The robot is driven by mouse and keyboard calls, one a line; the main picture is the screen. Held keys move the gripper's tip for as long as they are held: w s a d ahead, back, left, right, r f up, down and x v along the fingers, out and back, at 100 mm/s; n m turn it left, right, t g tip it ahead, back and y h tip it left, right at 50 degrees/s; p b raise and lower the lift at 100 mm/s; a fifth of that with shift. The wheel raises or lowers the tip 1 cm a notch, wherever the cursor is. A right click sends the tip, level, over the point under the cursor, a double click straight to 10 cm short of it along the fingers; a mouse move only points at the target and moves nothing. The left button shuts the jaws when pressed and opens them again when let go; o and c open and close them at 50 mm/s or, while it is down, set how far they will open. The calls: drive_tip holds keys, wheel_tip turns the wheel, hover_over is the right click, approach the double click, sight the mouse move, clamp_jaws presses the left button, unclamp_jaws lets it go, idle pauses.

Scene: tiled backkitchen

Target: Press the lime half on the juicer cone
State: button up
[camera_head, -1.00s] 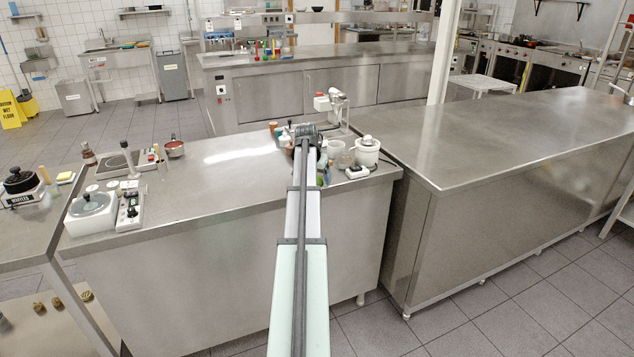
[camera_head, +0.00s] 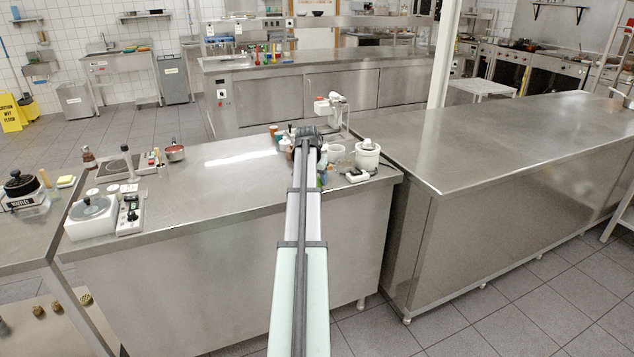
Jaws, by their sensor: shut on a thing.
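My arm reaches away over the steel counter (camera_head: 230,185) and ends in a dark joint among a cluster of small items at the counter's far right. My gripper's fingers are hidden behind this arm, so I cannot see what is between them. No lime half can be made out. A round white appliance with a knob-like top (camera_head: 367,155), possibly the juicer, stands right of the arm's end, apart from it. A cone cannot be told for sure at this size.
A clear container (camera_head: 336,153) stands between the arm and the white appliance. A white and grey machine (camera_head: 334,108) stands behind. A white lidded appliance (camera_head: 91,216) is far left. The counter's middle is free.

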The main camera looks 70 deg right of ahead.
sight(319, 178)
wheel_tip(319, 178, up, 8)
drive_tip(key=shift+f, duration=0.1)
drive_tip(key=shift+s+d+r, duration=0.1)
drive_tip(key=shift+s+r, duration=0.15)
drive_tip(key=shift+r, duration=0.05)
drive_tip(key=s+d+r+m, duration=0.1)
drive_tip(key=s+d, duration=0.3)
drive_tip(key=d, duration=0.3)
drive_tip(key=s+d+r+m+g, duration=0.1)
drive_tip(key=s+d+r+m, duration=0.1)
drive_tip(key=d, duration=0.6)
drive_tip(key=s+d+r+m, duration=0.1)
drive_tip(key=s+d, duration=0.4)
drive_tip(key=d, duration=0.3)
drive_tip(key=shift+s+d+r+m+g+y, duration=0.15)
drive_tip(key=shift+s+r+m+g+y, duration=0.15)
drive_tip(key=shift+s+a+f+m+g, duration=0.1)
drive_tip(key=shift+s+a+m+g, duration=0.2)
drive_tip(key=shift+m, duration=0.4)
drive_tip(key=shift+w+f, duration=0.1)
drive_tip(key=shift+f, duration=1.9)
